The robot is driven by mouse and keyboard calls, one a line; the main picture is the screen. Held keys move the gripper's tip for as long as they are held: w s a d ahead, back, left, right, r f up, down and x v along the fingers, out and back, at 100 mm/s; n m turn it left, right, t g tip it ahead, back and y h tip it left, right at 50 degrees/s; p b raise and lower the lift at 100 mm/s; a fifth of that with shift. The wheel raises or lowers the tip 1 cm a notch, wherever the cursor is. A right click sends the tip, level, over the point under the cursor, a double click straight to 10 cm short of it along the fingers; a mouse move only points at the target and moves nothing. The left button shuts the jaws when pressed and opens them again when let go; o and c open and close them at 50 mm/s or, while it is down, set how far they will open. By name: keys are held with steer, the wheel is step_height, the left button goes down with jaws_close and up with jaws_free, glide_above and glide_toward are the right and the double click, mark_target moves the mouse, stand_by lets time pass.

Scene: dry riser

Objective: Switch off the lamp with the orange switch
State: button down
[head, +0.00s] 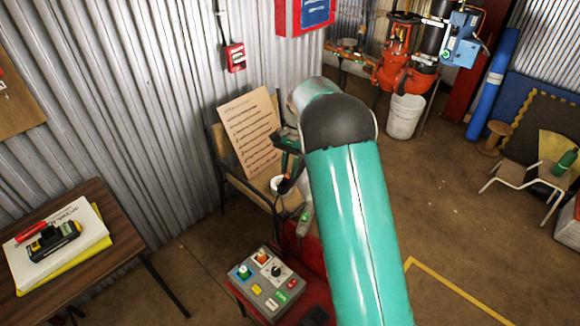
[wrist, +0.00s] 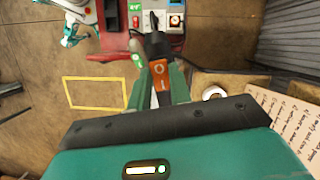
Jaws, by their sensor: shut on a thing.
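My gripper (wrist: 160,92) is shut on a black and orange thing (wrist: 154,45). Its orange part, with white marks, lies between the green fingers, and its black end points away from me. In the head view, my gripper (head: 287,165) hangs near the chair with a dark thing in it, partly behind my arm. A grey control box (head: 258,294) stands at the bottom, apart from my gripper. On it are an orange knob (head: 262,257), a green knob (head: 243,271), a black knob (head: 276,270) and a red button (head: 292,284). I cannot tell which lamp is lit.
A chair (head: 224,150) with a written board (head: 250,135) stands by the wall. A wooden table (head: 100,270) is at the left. A white bucket (head: 404,116) stands below red pipework (head: 398,60). The floor (head: 455,215) at the right is mostly clear.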

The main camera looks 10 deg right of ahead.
mark_target(288, 174)
steer(key=shift+s+a+t+h, duration=0.15)
steer(key=shift+t+h, duration=0.3)
steer(key=shift+t, duration=0.05)
steer(key=shift+s+a+t+h, duration=0.15)
steer(key=shift+t+h, duration=0.3)
steer(key=shift+t, duration=0.05)
steer(key=shift+t+h, duration=0.4)
steer(key=c, duration=1.3)
jaws_free()
step_height(288, 174, up, 14)
steer(key=shift+s+f, duration=0.1)
